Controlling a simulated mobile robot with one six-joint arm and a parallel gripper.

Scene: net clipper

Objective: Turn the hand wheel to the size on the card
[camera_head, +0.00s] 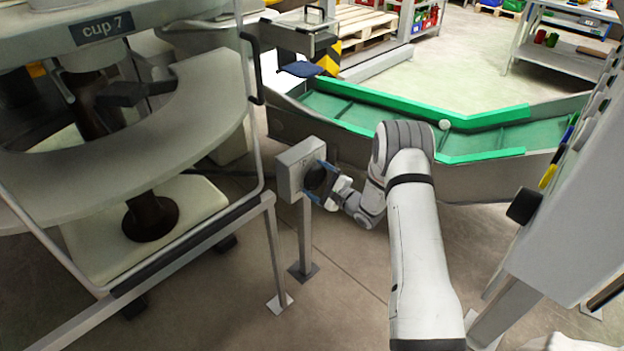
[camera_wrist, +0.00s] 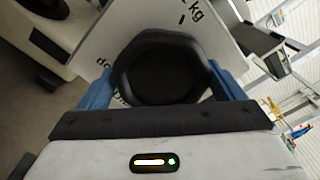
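The hand wheel is a black, rounded knob (camera_head: 314,179) on the side of a grey box (camera_head: 293,168) on a post, left of centre in the head view. In the wrist view the hand wheel (camera_wrist: 160,70) fills the middle, in front of a pale plate (camera_wrist: 105,38) with a tick mark and partly hidden lettering, "kg" and "do". My gripper (camera_head: 319,182) has one blue finger on each side of the wheel. In the wrist view both fingers of my gripper (camera_wrist: 161,80) meet the wheel's rim. No card with a readable size shows.
A green-lined chute (camera_head: 390,112) runs behind the post. A grey cabinet (camera_head: 575,215) is at the right. Bare floor lies around the post's foot (camera_head: 303,271).

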